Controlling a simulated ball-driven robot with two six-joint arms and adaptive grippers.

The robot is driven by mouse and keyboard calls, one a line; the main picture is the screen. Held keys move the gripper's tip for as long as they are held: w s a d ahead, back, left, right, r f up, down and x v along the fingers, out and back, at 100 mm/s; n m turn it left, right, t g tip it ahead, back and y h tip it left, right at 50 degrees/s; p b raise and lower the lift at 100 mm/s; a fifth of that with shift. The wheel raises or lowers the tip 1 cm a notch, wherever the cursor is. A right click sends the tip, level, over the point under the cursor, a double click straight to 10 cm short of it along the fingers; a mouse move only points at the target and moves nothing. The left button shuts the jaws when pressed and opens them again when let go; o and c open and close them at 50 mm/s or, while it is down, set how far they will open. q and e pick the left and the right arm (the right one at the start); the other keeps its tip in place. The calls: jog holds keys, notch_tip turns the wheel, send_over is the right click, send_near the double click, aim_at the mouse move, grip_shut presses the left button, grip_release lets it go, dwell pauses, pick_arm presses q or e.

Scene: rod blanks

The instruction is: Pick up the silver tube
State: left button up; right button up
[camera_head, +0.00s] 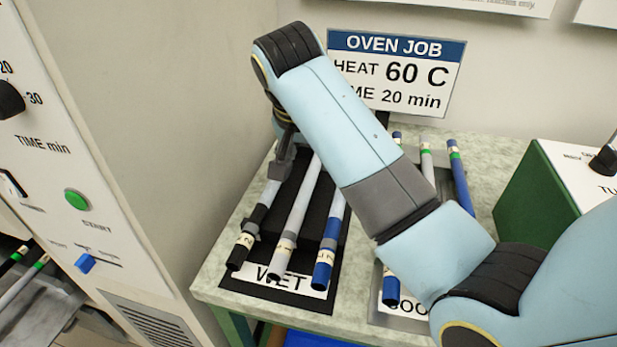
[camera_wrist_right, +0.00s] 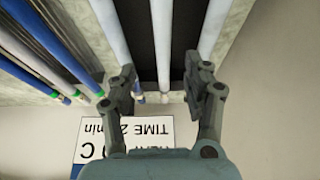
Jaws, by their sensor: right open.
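The silver tube (camera_head: 298,215) is the pale middle one of three tubes on the black WET rack (camera_head: 308,294). It has a light band near its front end, and my right arm covers its far part in the head view. My right gripper (camera_head: 283,160) is open and empty above the rack's far part. In the right wrist view its fingers (camera_wrist_right: 165,84) stand apart, one on each side of the middle tube (camera_wrist_right: 160,42) as seen from above. I cannot tell the height gap. My left gripper is not in view.
A black-ended tube (camera_head: 247,238) and a blue-ended tube (camera_head: 326,255) lie on either side. A second tray (camera_head: 385,310) with several tubes is to the right, partly behind my arm. The oven (camera_head: 110,200) stands at left, a green-sided box (camera_head: 530,195) at right.

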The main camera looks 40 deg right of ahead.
aim_at(309, 180)
jog(key=shift+x, duration=1.2)
jog(key=shift+w+d+f, duration=0.1)
jog(key=shift+w+f, duration=0.05)
jog(key=shift+f, duration=0.15)
jog(key=x, duration=0.5)
jog(key=shift+a+b, duration=0.3)
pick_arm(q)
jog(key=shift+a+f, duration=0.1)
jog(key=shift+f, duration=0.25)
pick_arm(e)
jog(key=shift+c, duration=0.6)
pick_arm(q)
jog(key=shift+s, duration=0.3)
pick_arm(e)
grip_shut()
